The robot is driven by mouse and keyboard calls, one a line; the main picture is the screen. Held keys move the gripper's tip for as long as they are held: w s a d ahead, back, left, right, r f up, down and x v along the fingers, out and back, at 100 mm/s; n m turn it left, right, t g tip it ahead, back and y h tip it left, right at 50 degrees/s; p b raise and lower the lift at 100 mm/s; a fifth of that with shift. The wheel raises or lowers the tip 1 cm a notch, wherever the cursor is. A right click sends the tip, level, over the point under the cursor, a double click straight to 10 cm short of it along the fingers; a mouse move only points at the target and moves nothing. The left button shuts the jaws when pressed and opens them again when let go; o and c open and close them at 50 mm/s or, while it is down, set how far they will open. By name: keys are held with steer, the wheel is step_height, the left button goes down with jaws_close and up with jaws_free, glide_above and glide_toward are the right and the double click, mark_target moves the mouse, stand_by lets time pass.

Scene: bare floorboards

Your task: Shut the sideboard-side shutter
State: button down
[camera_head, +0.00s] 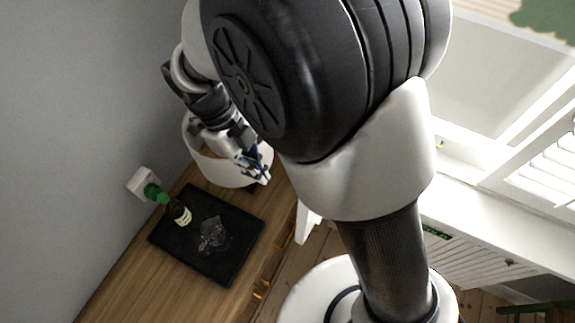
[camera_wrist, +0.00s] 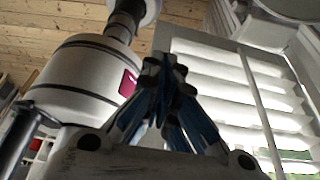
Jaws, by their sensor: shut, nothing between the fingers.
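A white louvered shutter (camera_wrist: 258,75) fills the right of the wrist view, behind my gripper (camera_wrist: 166,65). I cannot tell whether it is the sideboard-side one. In the head view, a white louvered shutter panel (camera_head: 558,160) shows at the right edge by the bright window. A small white edge (camera_head: 308,222) shows beside the sideboard (camera_head: 130,283), mostly hidden by my arm. My gripper also shows in the head view (camera_head: 264,178), above the far end of the sideboard. Its fingers are together and empty. Contact with a shutter is not visible.
A grey wall closes the left. A slatted white panel (camera_head: 475,262) is under the window.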

steer(key=s+d+f, duration=0.3)
steer(key=d+f, duration=0.3)
steer(key=f, duration=0.2)
steer(key=shift+s+d+f, duration=0.35)
steer(key=shift+d, duration=0.1)
